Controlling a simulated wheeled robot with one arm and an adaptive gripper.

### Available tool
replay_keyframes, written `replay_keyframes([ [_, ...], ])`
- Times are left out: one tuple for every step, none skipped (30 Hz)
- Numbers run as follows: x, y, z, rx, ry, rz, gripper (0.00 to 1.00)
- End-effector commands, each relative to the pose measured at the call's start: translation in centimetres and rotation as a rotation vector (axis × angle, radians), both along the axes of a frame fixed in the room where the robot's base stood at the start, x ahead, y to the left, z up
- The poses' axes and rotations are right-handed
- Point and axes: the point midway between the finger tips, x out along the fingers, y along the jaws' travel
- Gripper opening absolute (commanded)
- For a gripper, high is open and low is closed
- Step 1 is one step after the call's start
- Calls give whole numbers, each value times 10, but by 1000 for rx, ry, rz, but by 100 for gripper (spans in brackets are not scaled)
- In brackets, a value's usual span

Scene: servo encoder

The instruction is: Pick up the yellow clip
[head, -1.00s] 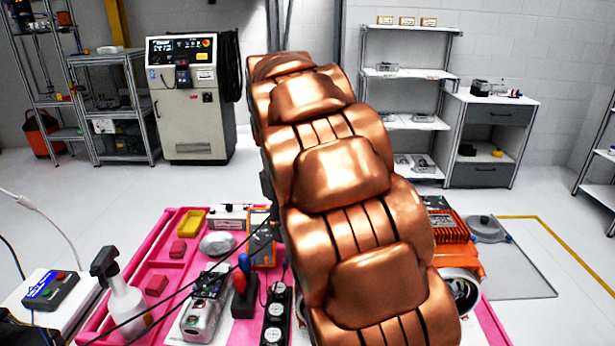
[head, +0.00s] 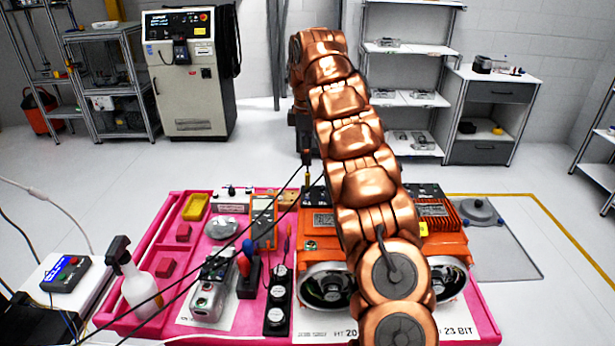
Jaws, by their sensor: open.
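My copper-coloured arm reaches from the bottom right of the head view up and away over the bench. Below its far end a dark part, which looks like my gripper (head: 306,154), shows in part. Its fingers are too small and covered to make out clearly. A small yellow piece (head: 423,229), which may be the yellow clip, shows at the right edge of my arm, against the orange unit (head: 455,243). My arm may hide part of it. The gripper is well apart from this piece, farther back and to the left.
A pink tray (head: 135,312) holds a yellow bin (head: 195,207), an orange meter (head: 263,222), a grey device (head: 212,290) and red and blue handled tools (head: 246,268). A spray bottle (head: 133,285) stands at left. Thin black cables cross the tray. Shelves and cabinets stand behind.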

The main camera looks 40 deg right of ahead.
Motion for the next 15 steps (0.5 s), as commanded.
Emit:
replay_keyframes([
  [0, -2, -2, 0, -1, 3, 46],
  [0, -2, -4, -1, -2, 5, 46],
  [0, -2, -7, -1, -2, 6, 46],
  [0, -2, -9, -2, -1, 5, 46],
  [0, -2, -12, -3, -2, 4, 46],
  [0, -2, -14, -2, -2, 3, 46],
  [0, -2, -16, -1, -2, 3, 46],
  [0, -2, -18, -1, -2, 3, 46],
  [0, -2, -21, -1, 0, 3, 46],
  [0, -2, -22, -1, 0, 4, 46],
  [0, -1, -23, -1, 0, 4, 46],
  [0, -1, -24, 0, 0, 4, 46],
  [0, -1, -25, 0, 0, 4, 46],
  [0, -1, -25, 1, -1, 4, 46],
  [0, -1, -26, 1, -1, 4, 46],
])
